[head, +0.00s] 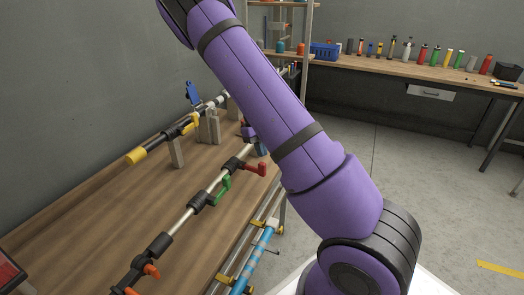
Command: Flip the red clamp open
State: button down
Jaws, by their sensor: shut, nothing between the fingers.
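The red clamp (256,168) is on a thin silver rail above the wooden bench, near the middle of the head view. Its red lever sticks out to the right of a black collar (234,164) on the rail, and its end turns up slightly. The lever is small here, so its exact angle is hard to read. My purple arm crosses the view from lower right to upper left and leaves at the top. The lever shows just left of the arm. My gripper is not visible, so its place relative to the clamp cannot be told.
A green lever (224,187) and orange levers (151,271) sit nearer on the same rail. Another rail with a yellow end (136,156) and a blue lever (191,93) stands behind. A blue-striped tube (254,258) runs along the bench's right side. Open floor (430,170) lies right.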

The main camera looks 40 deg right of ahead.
jog(key=v, duration=1.1)
jog(key=shift+f, duration=0.1)
jog(key=s+a+r+n+t+y, duration=0.1)
jog(key=s+a+r+n+t, duration=0.1)
jog(key=s+a+r+n, duration=0.5)
jog(key=s+a+r+n+t+y, duration=0.1)
jog(key=s+a+r+n+t, duration=0.2)
jog(key=s+r+n, duration=0.8)
jog(key=s+a+r+n+t+h, duration=0.1)
jog(key=s+a+r+n+t, duration=0.1)
jog(key=s+n, duration=0.5)
jog(key=s+a+r+n+t+h, duration=0.1)
jog(key=s+a+n, duration=0.4)
jog(key=n, duration=0.6)
jog(key=s+r+t, duration=0.1)
jog(key=s, duration=0.1)
jog(key=shift+s+n+t, duration=0.25)
jog(key=shift+n+t, duration=0.05)
